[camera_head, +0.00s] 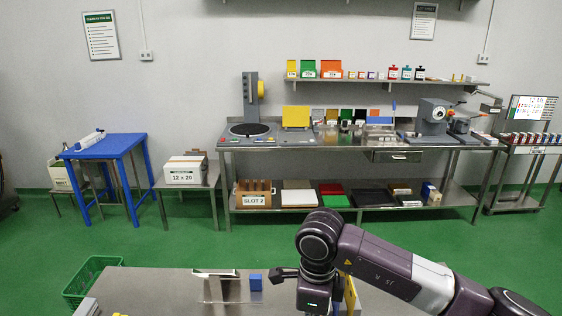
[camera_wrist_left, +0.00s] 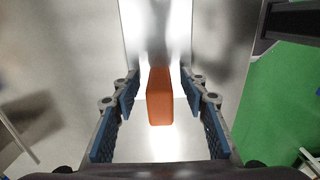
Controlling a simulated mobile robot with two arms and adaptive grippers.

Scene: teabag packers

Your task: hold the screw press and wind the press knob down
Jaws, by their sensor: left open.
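An orange upright block-like part (camera_wrist_left: 160,97) stands in the middle of the left wrist view, over a shiny metal surface. I cannot tell whether it belongs to the screw press. My left gripper (camera_wrist_left: 160,84) is open, with a blue-padded finger on each side of the orange part and a gap on both sides. My left gripper does not show in the head view. I cannot make out the press knob.
The near metal table (camera_head: 180,290) carries a blue block (camera_head: 256,282) and a pale metal holder (camera_head: 215,274). A green basket (camera_head: 92,280) stands at its left. Farther off are a long workbench (camera_head: 340,143) with machines, a blue table (camera_head: 105,147) and open green floor.

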